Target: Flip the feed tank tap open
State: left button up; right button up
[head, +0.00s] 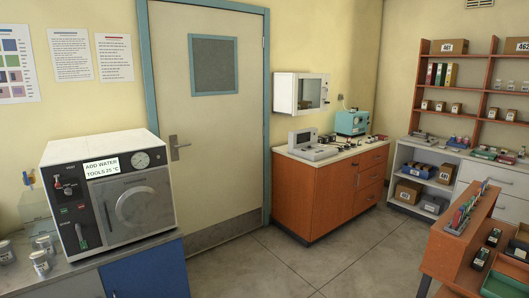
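A clear, pale tank (36,207) stands at the left edge, on the grey counter beside the white incubator (110,190). A small blue fitting with an orange part (29,179) sits at the tank's top; it looks like the tap, but it is too small to tell its handle position. Neither of my grippers is in view.
Several metal cans (40,262) stand on the counter (92,262) in front of the tank. A closed door (212,120) is behind. An orange cabinet (330,195) and shelves (455,90) stand farther right. The middle floor (300,265) is clear.

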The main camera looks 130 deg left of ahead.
aim_at(28, 181)
jog(key=u, duration=5.5)
jog(key=i+j, duration=0.15)
jog(key=i, duration=0.3)
jog(key=i+j+z, duration=0.15)
jog(key=i, duration=0.35)
jog(key=i+j, duration=0.15)
jog(key=i, duration=0.3)
jog(key=i+j+z, duration=0.15)
jog(key=i, duration=0.3)
jog(key=i+j, duration=0.3)
jog(key=i, duration=0.15)
